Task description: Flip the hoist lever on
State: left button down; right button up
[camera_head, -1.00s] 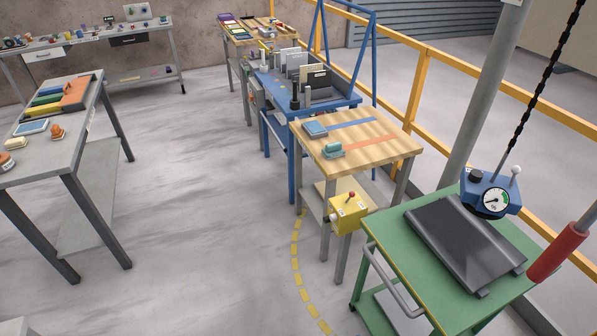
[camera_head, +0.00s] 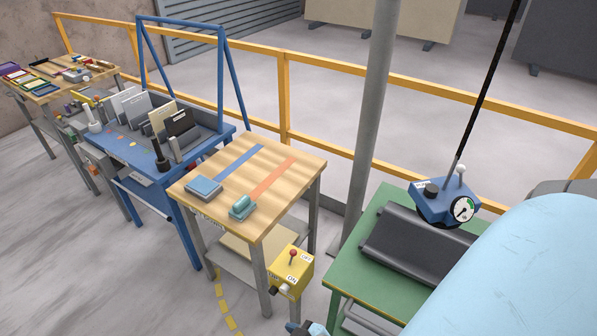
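The yellow control box (camera_head: 291,273) hangs at the near right corner of the wooden-topped table. Its lever has a red ball knob (camera_head: 293,253) that points up, level with the OFF label; the ON label is lower on the box. A dark and a white fitting stick out at its lower left. A large light blue rounded surface, probably a link of my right arm, covers the lower right. A small dark and light blue part shows at the bottom edge below the box; I cannot tell what it is. No gripper fingers are visible, and nothing touches the lever.
The wooden-topped table (camera_head: 262,172) carries a blue block and a teal item. A green bench (camera_head: 346,262) at right bears a dark slab (camera_head: 408,245) and a blue gauge unit (camera_head: 440,207) hung from a cable. A grey post (camera_head: 372,130) and yellow railing stand behind. Floor at left is clear.

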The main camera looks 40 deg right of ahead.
aim_at(293, 252)
jog(key=i+z, duration=0.25)
jog(key=z, duration=0.2)
jog(key=i+j+z, duration=0.2)
jog(key=z, duration=0.25)
jog(key=i+j+z, duration=0.2)
jog(key=z, duration=0.3)
jog(key=i+j+z, duration=0.2)
jog(key=z, duration=0.15)
jog(key=i+j+z, duration=0.2)
jog(key=j+z, duration=0.2)
jog(key=i+j+z, duration=0.15)
jog(key=j+z, duration=0.2)
